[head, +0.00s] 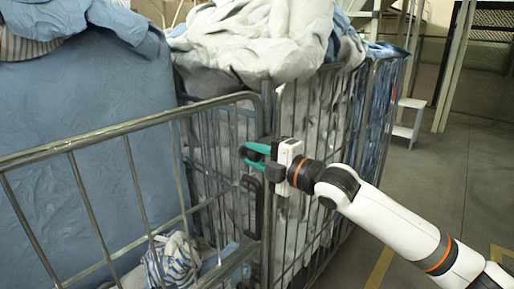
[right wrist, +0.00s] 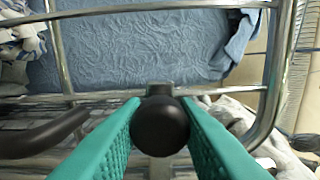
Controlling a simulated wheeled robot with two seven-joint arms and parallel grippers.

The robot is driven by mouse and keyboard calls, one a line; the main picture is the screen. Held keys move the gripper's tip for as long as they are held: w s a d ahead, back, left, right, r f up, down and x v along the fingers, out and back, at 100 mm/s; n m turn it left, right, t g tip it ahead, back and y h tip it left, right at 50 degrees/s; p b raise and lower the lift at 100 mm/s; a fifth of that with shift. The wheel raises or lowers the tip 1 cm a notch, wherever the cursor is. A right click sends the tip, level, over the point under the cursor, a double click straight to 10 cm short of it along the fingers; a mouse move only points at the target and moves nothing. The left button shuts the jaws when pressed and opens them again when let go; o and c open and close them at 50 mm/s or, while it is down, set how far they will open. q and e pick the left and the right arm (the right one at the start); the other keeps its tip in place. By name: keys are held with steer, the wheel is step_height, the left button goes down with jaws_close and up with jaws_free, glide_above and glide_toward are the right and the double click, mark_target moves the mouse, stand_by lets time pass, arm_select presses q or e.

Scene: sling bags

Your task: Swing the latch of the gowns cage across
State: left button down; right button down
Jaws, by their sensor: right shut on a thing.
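The grey metal cage (head: 150,122) has a barred front and a post beside my right arm. My right gripper (head: 250,153) is at this post, coming in from the right, with teal fingers. In the right wrist view the teal fingers (right wrist: 160,125) are on both sides of a round black latch knob (right wrist: 160,127) and are shut on it. In the head view the fingers mostly hide the knob. A black handle-like bar (right wrist: 42,134) shows left of the knob in the wrist view. My left gripper is not in view.
Behind the front bars are a blue fabric bag (head: 85,130) and a striped cloth (head: 172,262). A second barred cage (head: 345,110), full of pale and blue cloth, adjoins on the right. Clear floor (head: 425,190) lies farther right, with a step (head: 408,118) beyond.

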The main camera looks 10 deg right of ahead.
steer(key=shift+f+n, duration=0.3)
steer(key=shift+f, duration=0.15)
steer(key=c, duration=1.1)
jaws_free()
steer(key=b+v, duration=0.2)
steer(key=v, duration=1)
steer(key=shift+b, duration=0.35)
